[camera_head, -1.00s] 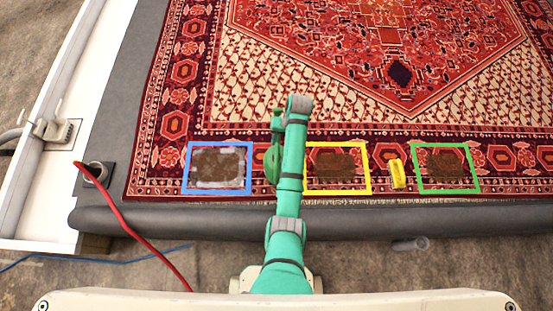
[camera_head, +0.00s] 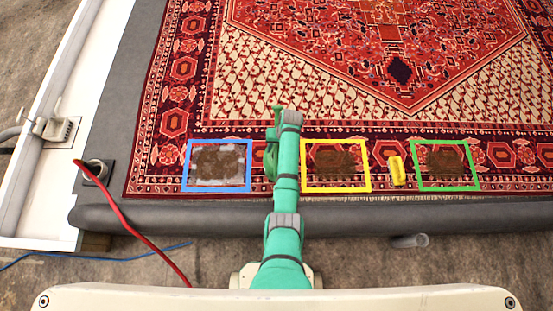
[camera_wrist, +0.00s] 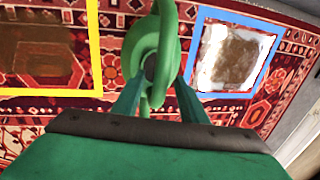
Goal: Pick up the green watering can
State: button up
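The green watering can (camera_wrist: 163,35) stands on the rug between the blue and yellow frames. In the wrist view it is upper centre, with its curved handle reaching down between my fingers. In the head view the can (camera_head: 271,158) shows only in part, at the left of my arm, which hides the rest. My gripper (camera_wrist: 157,92) is at the can, its two green fingers apart on either side of the handle. I see no clear contact with the handle.
The rug has a blue frame (camera_head: 186,166) around a whitish-brown patch, and a yellow frame (camera_head: 367,167) and a green frame (camera_head: 475,167) around brown patches. A yellow object (camera_head: 397,171) lies between the latter two. A red hose (camera_head: 127,225) runs at left.

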jog(key=shift+f, duration=0.15)
grip_shut()
jog(key=shift+w, duration=0.15)
dwell(1.2)
